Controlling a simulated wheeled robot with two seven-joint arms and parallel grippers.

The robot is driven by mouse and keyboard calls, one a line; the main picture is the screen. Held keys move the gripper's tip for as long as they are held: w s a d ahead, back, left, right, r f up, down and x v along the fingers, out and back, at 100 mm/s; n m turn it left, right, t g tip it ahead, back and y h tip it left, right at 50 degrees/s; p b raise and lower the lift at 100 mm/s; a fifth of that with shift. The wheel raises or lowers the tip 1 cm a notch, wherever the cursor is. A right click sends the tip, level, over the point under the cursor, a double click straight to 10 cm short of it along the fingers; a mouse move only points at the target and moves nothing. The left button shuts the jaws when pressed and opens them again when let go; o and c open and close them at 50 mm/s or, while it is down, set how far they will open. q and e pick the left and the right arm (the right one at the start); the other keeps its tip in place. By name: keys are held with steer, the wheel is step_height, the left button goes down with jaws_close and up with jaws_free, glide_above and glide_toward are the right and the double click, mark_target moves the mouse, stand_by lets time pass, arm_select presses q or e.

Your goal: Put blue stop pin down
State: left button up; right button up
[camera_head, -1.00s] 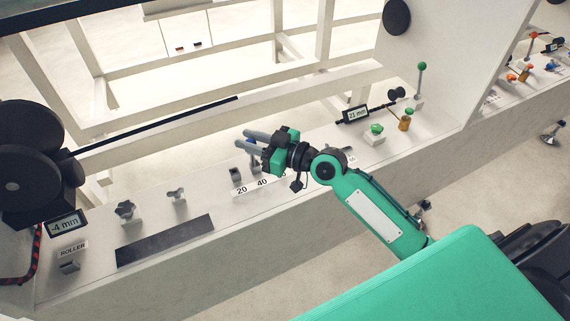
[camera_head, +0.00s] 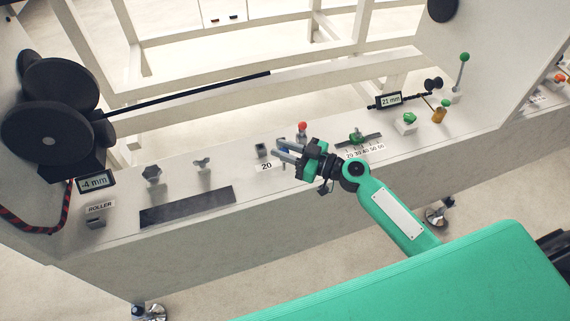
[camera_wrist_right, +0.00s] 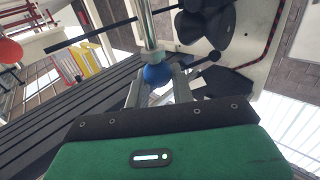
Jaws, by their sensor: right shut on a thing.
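The blue stop pin has a blue ball head (camera_wrist_right: 157,74) and a pale metal rod in the right wrist view. The ball sits between the two fingers of my right gripper (camera_wrist_right: 160,90), which is shut on it. In the head view my right gripper (camera_head: 281,149) is low over the white ledge, just right of a small dark block (camera_head: 261,150) above the label 20 (camera_head: 266,167). The pin's lower end and what is under it are hidden there by the fingers. My left gripper is not in view.
A red-headed pin (camera_head: 302,128) stands close behind the gripper. A scale with a green slider (camera_head: 357,137) and a green knob (camera_head: 409,119) lie to the right. Grey knobs (camera_head: 151,173) and a dark slot (camera_head: 187,206) lie left. Black rollers (camera_head: 47,134) stand far left.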

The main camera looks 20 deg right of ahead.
mark_target(285, 169)
step_height(285, 169, down, 6)
steer(key=shift+r, duration=0.1)
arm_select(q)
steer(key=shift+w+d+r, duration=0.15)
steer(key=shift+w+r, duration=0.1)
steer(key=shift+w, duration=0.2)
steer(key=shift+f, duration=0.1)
arm_select(e)
steer(key=o, duration=1)
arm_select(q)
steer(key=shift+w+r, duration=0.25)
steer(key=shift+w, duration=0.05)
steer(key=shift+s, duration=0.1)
